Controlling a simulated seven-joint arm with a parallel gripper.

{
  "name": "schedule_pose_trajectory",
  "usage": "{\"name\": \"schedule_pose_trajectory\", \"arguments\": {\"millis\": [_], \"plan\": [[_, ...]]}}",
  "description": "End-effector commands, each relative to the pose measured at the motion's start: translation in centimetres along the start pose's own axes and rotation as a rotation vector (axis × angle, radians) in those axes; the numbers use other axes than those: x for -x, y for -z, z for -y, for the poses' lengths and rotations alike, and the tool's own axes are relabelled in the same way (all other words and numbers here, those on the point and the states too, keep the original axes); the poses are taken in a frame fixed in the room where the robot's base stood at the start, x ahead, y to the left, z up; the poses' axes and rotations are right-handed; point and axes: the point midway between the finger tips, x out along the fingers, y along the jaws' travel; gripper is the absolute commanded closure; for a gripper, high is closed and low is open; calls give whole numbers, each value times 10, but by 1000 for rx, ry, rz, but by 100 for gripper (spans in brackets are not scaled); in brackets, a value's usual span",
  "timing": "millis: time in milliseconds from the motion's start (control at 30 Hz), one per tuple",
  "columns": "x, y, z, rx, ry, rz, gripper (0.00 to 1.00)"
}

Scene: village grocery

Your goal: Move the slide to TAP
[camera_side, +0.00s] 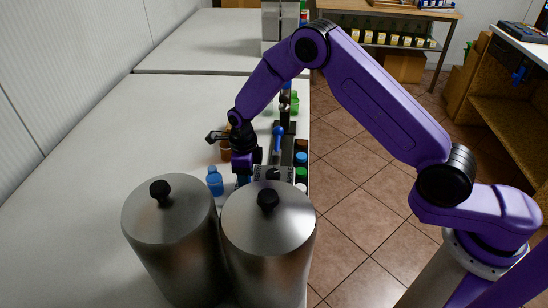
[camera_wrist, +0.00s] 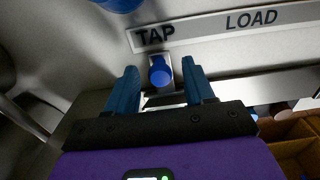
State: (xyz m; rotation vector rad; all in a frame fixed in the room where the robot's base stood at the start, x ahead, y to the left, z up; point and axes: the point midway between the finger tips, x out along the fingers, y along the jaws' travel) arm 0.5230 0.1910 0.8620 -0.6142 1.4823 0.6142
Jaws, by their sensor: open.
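The slide has a round blue knob (camera_wrist: 160,74) on a small pale plate, seen in the wrist view. It stands just below the word TAP on a grey label strip (camera_wrist: 205,29); the word LOAD is farther right on the strip. My gripper (camera_wrist: 159,66) is open, with one blue finger on each side of the knob. I cannot tell whether either finger touches it. In the side view my gripper (camera_side: 243,180) points down behind the two steel canisters, which hide its lower part and most of the slide.
Two steel canisters (camera_side: 168,225) (camera_side: 268,225) stand in front. A blue bottle (camera_side: 215,181) and a brown bottle (camera_side: 226,152) stand left of my gripper. Several capped containers (camera_side: 301,174) line the table's right edge. The white table (camera_side: 90,200) is clear at left.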

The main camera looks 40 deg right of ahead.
Motion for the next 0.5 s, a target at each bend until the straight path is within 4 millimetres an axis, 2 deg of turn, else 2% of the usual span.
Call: {"name": "schedule_pose_trajectory", "arguments": {"millis": [500], "plan": [[44, 0, 0, 0, 1, 2, 47]]}}
